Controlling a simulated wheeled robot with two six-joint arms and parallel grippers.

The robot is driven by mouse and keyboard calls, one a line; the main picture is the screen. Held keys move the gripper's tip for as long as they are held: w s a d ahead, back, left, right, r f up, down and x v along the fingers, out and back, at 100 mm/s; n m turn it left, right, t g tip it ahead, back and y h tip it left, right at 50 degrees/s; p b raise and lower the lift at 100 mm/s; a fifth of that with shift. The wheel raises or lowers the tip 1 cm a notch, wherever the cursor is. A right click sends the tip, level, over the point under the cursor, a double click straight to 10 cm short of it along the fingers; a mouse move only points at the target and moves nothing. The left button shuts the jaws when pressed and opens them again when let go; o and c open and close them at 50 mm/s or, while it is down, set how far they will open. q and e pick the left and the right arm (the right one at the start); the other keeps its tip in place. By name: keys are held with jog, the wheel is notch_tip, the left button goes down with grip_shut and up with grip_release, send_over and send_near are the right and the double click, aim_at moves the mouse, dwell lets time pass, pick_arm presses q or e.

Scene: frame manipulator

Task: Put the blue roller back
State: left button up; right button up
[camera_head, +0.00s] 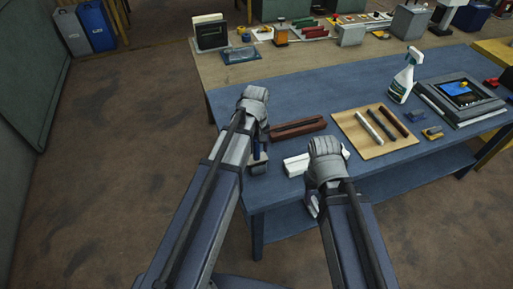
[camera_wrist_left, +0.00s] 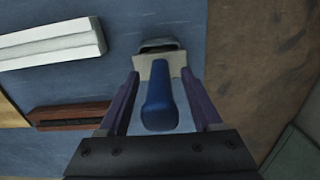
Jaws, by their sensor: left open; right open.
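The blue roller (camera_wrist_left: 158,100) shows in the left wrist view as a rounded blue handle with a pale part and a dark grey piece (camera_wrist_left: 160,44) at its far end. My left gripper (camera_wrist_left: 160,88) is open, with one finger on each side of the handle; contact cannot be told. In the head view, my left gripper (camera_head: 260,146) is over the table's left edge area, mostly hidden by my arm, with a small grey block (camera_head: 258,167) below it. My right gripper (camera_head: 313,203) is open near the table's front edge, mostly hidden by its wrist.
A slotted brown block (camera_head: 297,128) and a white ribbed block (camera_head: 296,165) lie to the right of my left gripper. A wooden tray (camera_head: 346,121) with several rods, a spray bottle (camera_head: 404,78) and a grey device (camera_head: 462,97) stand farther right.

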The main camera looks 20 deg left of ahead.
pick_arm(q)
jog(key=shift+r, duration=0.1)
notch_tip(320, 180, up, 12)
jog(key=p, duration=1.2)
jog(key=s+d+m+y, duration=0.1)
jog(key=s+d+m, duration=0.9)
jog(key=s, duration=0.4)
jog(key=shift+s+d, duration=0.15)
jog(key=shift+d, duration=0.05)
